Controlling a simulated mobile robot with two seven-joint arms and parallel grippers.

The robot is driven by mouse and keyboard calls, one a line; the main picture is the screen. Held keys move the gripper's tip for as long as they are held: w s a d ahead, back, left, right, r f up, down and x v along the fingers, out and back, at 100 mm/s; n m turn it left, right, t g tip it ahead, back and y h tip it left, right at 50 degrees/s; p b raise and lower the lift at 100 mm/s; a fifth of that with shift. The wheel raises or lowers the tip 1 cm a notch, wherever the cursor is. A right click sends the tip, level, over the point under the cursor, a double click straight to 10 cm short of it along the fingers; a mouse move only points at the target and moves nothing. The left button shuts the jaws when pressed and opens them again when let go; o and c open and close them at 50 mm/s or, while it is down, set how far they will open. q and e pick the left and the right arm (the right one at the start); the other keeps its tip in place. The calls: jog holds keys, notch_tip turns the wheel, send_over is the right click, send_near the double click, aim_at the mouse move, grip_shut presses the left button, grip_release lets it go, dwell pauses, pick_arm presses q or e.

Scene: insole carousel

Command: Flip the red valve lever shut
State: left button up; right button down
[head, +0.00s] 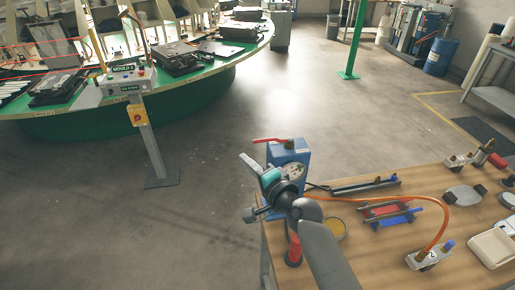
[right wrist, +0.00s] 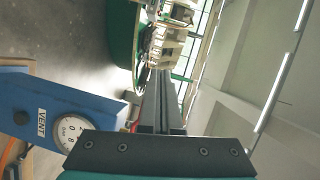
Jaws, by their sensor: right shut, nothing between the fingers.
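The red valve lever (head: 268,140) lies about level on top of the blue valve box (head: 300,155), its handle pointing left from the pivot. The box has a round gauge on its front. In the right wrist view the box (right wrist: 35,105) shows at left with a VENT label and gauge, and a small red strip, seemingly the lever (right wrist: 136,122), shows beside the fingers. My right gripper (head: 248,161) is shut and empty, just below and left of the lever in the head view; whether it touches is unclear. My left gripper is out of view.
A green carousel (head: 200,105) stands behind; the floor between is clear.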

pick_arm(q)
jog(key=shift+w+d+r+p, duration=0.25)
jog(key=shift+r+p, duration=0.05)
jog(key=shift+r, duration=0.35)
pick_arm(e)
jog(key=s, duration=0.1)
jog(key=s+a, duration=0.1)
jog(key=s, duration=0.1)
jog(key=s+a, duration=0.1)
jog(key=shift+s+a+r, duration=0.1)
jog(key=shift+s+r, duration=0.15)
jog(key=shift+r, duration=0.15)
